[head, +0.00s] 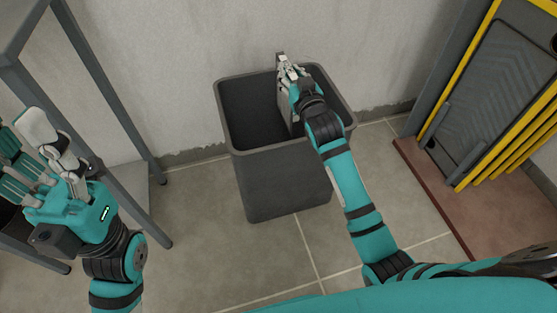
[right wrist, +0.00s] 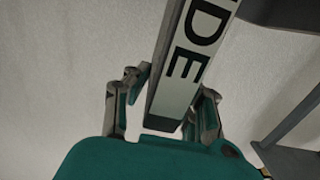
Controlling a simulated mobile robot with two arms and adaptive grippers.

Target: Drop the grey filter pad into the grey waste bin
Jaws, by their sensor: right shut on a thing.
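The grey filter pad (head: 284,108) is in my right gripper (head: 290,75), upright over the opening of the grey waste bin (head: 283,180). The pad's lower part is within the outline of the bin's mouth; I cannot tell how deep it reaches. In the right wrist view the pad (right wrist: 187,62) shows as a grey slab with a pale label and dark letters, between the two fingers of the right gripper (right wrist: 163,105). My left gripper (head: 45,155) is at the far left, away from the bin, with its fingers spread and nothing seen between them.
A grey metal frame table (head: 110,95) stands at the left. At the right, a rack with yellow-edged dark plates (head: 490,90) stands on a reddish base (head: 450,200). A pale wall is behind the bin. The tiled floor (head: 200,250) in front is clear.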

